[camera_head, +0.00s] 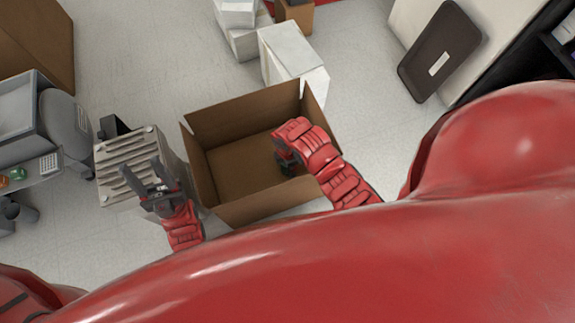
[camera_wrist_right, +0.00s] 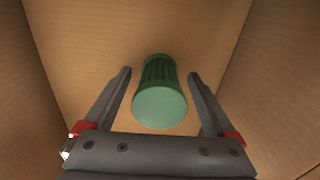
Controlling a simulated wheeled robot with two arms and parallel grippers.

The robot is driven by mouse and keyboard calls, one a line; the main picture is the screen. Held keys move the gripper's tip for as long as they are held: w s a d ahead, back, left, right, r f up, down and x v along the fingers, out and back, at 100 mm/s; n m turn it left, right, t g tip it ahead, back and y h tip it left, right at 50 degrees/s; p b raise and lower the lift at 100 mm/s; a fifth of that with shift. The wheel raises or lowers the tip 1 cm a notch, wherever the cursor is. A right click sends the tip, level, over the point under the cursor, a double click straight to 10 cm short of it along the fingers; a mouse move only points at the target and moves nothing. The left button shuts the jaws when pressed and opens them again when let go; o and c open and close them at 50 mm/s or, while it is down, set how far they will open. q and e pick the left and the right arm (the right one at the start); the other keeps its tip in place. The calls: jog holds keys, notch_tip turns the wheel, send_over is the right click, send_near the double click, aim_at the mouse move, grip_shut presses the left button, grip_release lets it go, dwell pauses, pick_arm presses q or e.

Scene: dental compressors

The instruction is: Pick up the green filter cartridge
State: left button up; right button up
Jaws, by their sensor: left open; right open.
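The green filter cartridge (camera_wrist_right: 160,95) lies inside the open cardboard box (camera_head: 228,216). It shows only in the right wrist view, with its pale round end toward the camera and its ribbed side beyond. My right gripper (camera_wrist_right: 160,88) is open, with one finger on each side of the cartridge and a visible gap on both sides. In the head view my right gripper (camera_head: 284,160) reaches down into the box, mostly hidden by its own wrist. My left gripper (camera_head: 151,181) is open and empty, above a grey ribbed unit (camera_head: 130,150) left of the box.
The box walls stand close around my right gripper. White boxes (camera_head: 290,62) stand behind the box. A grey bench with a machine (camera_head: 25,120) is at the left. A dark panel (camera_head: 440,50) leans at the upper right. Floor between them is clear.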

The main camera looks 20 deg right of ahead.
grip_shut()
dwell(0.4)
jog(key=shift+r, duration=0.1)
